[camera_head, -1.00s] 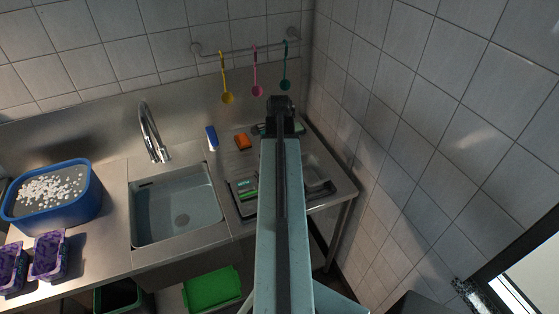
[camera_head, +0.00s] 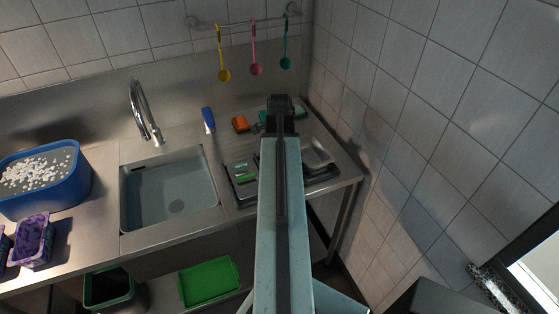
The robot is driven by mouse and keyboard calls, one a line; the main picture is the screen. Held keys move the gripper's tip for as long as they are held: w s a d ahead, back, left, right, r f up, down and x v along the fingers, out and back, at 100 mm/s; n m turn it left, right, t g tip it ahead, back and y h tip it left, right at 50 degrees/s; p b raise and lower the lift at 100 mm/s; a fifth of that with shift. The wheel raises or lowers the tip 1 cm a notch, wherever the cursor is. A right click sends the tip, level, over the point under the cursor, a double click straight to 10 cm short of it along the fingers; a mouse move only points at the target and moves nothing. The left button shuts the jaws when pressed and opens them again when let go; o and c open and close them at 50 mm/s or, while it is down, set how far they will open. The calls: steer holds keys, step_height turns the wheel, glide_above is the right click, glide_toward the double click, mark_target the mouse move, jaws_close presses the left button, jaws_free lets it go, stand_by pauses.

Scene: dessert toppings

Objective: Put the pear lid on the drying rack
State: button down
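My arm stretches up the middle of the head view, seen from behind. Its dark end, my gripper (camera_head: 280,104), shows above the counter's back right; its fingers are hidden, so I cannot tell if it is open or holds anything. A dark drying rack (camera_head: 241,197) lies on the counter right of the sink, partly hidden by my arm. Small green and white pieces (camera_head: 245,173) lie on its left part and a clear grey container (camera_head: 318,158) on its right. I cannot make out a lid that is surely the pear one. A flat bright green piece (camera_head: 208,281) lies below the counter.
The sink (camera_head: 170,193) with its tap (camera_head: 143,112) is left of the rack. A blue tub (camera_head: 45,180) of white bits and a purple container (camera_head: 32,240) stand further left. A blue bottle (camera_head: 208,119) and orange sponge (camera_head: 240,123) stand behind. A tiled wall closes the right.

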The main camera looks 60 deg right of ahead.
steer(key=shift+f, duration=0.5)
steer(key=shift+r, duration=0.1)
steer(key=c, duration=1.4)
jaws_free()
steer(key=shift+r, duration=0.1)
step_height(320, 180, up, 8)
steer(key=p, duration=0.7)
steer(key=shift+p, duration=0.4)
steer(key=shift+f, duration=0.2)
